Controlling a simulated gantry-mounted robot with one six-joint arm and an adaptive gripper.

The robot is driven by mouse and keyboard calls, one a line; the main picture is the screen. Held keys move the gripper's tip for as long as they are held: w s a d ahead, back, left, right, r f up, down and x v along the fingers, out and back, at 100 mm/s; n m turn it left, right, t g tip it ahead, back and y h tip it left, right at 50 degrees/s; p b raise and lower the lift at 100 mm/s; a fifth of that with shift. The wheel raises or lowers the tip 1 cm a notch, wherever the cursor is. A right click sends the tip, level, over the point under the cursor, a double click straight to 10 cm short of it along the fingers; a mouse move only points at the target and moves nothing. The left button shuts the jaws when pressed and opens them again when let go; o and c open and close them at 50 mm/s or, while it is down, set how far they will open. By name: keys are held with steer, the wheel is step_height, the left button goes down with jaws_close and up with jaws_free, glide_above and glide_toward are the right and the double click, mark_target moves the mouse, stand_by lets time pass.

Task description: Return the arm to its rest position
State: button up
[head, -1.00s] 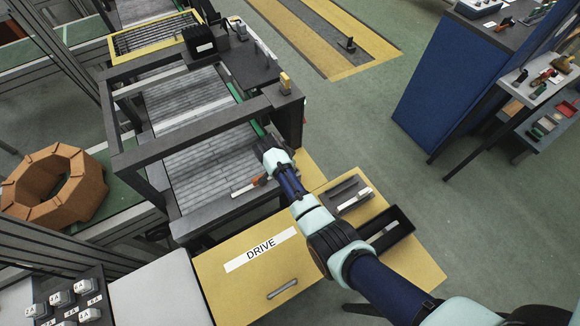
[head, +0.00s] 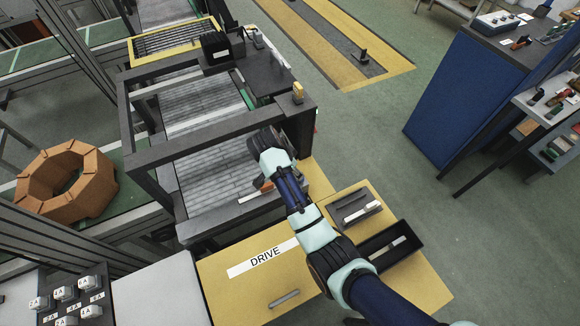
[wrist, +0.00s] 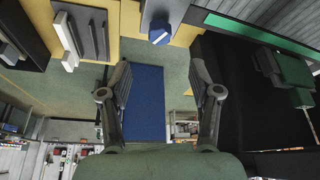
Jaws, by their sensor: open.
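My arm reaches in from the lower right in the head view, over the yellow DRIVE table (head: 225,300). Its far end, with a dark wrist part (head: 264,140), is by the near right edge of the roller conveyor frame (head: 205,140). The fingers are hidden in the head view. In the wrist view my gripper (wrist: 160,78) has its two fingers wide apart with nothing between them. Through the gap show the green floor and a blue cabinet (wrist: 147,110) farther off.
A black tray (head: 408,258) and a grey slotted block (head: 351,207) with a white bar sit on the table near my arm. An orange-handled tool (head: 262,187) lies by the conveyor's near edge. The blue cabinet (head: 478,95) stands right, across open floor. A brown ring (head: 50,205) lies left.

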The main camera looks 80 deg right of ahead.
steer(key=shift+v, duration=1.1)
steer(key=w+a+r+n+t+h, duration=0.1)
steer(key=w+a+r+n+t, duration=0.25)
steer(key=w+a+n, duration=0.4)
steer(key=w+a+r+n+t+h, duration=0.1)
steer(key=w+a+r+n+t, duration=0.25)
steer(key=w+a, duration=0.7)
steer(key=w+a+r+n+t+y, duration=0.1)
steer(key=a+r+n+t, duration=0.15)
steer(key=a, duration=0.35)
steer(key=w+a+r+n+t+y, duration=0.1)
steer(key=a+r+n+t, duration=0.1)
steer(key=a+n, duration=0.35)
steer(key=s+a+r+n+t+y+p, duration=0.1)
steer(key=s+a+r+n+t+y, duration=0.15)
steer(key=a+r, duration=0.45)
steer(key=s+a+r+n+t+y+p, duration=0.15)
steer(key=a+r+n, duration=0.25)
steer(key=a, duration=0.6)
step_height(320, 180, up, 14)
steer(key=w+d+p, duration=0.1)
steer(key=p, duration=1.2)
steer(key=shift+f+p, duration=0.2)
steer(key=shift+p, duration=0.15)
